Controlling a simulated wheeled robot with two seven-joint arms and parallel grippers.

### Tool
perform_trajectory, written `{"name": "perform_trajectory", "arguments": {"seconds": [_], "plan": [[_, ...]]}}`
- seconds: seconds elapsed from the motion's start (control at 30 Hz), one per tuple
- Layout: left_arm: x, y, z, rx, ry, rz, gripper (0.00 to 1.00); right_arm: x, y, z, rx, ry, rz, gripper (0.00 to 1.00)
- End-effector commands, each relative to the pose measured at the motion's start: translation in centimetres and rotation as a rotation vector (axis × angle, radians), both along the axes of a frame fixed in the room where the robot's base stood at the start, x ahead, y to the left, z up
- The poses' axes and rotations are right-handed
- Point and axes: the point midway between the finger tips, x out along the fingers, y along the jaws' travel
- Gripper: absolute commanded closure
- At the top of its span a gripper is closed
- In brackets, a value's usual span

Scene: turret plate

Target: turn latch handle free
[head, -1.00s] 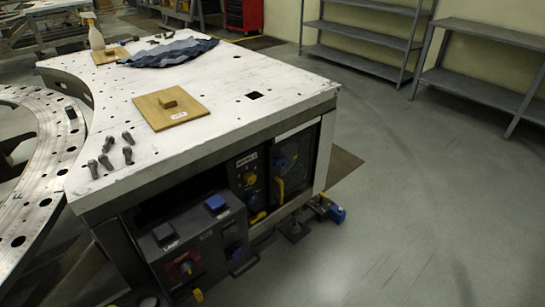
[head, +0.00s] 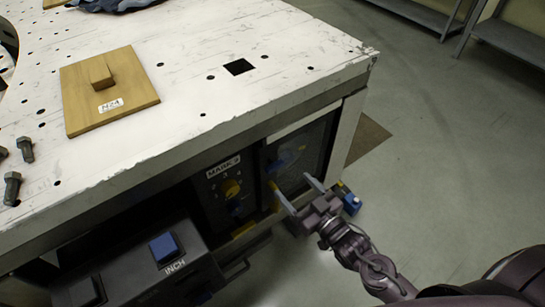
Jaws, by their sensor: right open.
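The yellow latch handle (head: 275,203) shows as a small strip on the dark panel (head: 308,150) in the side of the white turret plate's stand. Most of it is hidden behind one finger of my right gripper (head: 289,181). The right gripper is open, its two pale fingers pointing at the panel, one beside the yellow strip and one to its right. I cannot tell whether a finger touches the handle. A blue part (head: 283,161) shows on the panel above it. My left gripper is not in view.
A control box with a blue INCH button (head: 165,247) juts out at lower left. A wooden board (head: 112,108) and bolts (head: 13,187) lie on the white top (head: 215,45).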

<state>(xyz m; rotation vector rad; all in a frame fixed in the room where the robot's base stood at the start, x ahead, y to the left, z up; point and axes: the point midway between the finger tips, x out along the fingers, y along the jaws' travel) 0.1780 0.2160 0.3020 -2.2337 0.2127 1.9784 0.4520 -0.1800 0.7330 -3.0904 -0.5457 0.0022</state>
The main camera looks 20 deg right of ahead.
Motion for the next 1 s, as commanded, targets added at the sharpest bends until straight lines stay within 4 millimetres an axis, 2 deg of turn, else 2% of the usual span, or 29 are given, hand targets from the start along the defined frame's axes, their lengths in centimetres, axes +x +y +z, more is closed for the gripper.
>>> {"name": "perform_trajectory", "arguments": {"seconds": [0.4, 0.57, 0.83, 1.0], "plan": [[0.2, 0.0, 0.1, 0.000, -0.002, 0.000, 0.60, 5.8, 2.1, 0.1, 0.000, -0.002, -0.002, 0.27], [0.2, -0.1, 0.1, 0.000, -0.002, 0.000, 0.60, 6.8, 2.4, 0.0, -0.002, -0.001, -0.001, 0.27], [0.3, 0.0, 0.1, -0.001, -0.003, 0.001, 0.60, 7.0, 2.5, 0.0, -0.003, 0.001, -0.001, 0.27], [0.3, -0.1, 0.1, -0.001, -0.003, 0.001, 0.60, 6.9, 2.5, 0.0, -0.003, 0.001, -0.001, 0.48]]}}
